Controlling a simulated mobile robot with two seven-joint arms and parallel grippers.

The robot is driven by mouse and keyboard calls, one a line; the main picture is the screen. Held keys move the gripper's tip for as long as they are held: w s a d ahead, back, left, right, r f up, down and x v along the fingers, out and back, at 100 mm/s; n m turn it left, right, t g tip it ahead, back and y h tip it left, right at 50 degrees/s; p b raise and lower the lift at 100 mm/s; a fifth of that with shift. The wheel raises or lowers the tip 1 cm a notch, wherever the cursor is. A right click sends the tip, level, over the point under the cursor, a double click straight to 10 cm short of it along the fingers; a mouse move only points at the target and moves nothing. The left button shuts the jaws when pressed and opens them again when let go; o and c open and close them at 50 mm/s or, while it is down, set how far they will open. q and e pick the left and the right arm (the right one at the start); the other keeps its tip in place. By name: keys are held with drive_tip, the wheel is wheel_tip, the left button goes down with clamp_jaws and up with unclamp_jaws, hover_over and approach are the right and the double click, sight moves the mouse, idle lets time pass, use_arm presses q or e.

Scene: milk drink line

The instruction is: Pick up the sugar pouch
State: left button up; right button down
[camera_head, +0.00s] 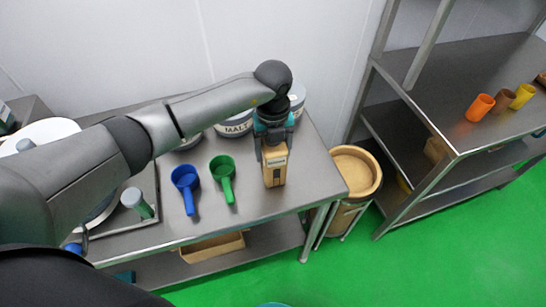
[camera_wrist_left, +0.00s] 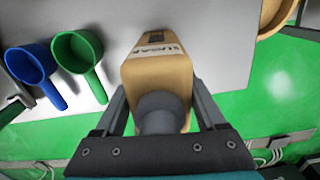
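The sugar pouch (camera_head: 274,172) is a tan, box-like pack with a pale label, upright on the metal table near its right end. It also shows in the left wrist view (camera_wrist_left: 158,72), where the label reads SUGAR and a dark grey round cap points at the camera. My left gripper (camera_head: 274,148) reaches down over the pouch from above. In the left wrist view its fingers (camera_wrist_left: 160,88) lie on either side of the pouch, close to its sides. I cannot tell whether they press on it. My right gripper is not in view.
A blue scoop (camera_head: 186,184) and a green scoop (camera_head: 223,174) lie left of the pouch. A malt tub (camera_head: 235,127) stands behind. A round wooden-coloured bin (camera_head: 356,170) stands off the table's right end. A metal shelf (camera_head: 440,125) with coloured cups is farther right.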

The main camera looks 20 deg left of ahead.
use_arm(q)
clamp_jaws()
idle(0.3)
drive_tip(key=shift+w+r, duration=0.1)
drive_tip(key=shift+r, duration=0.15)
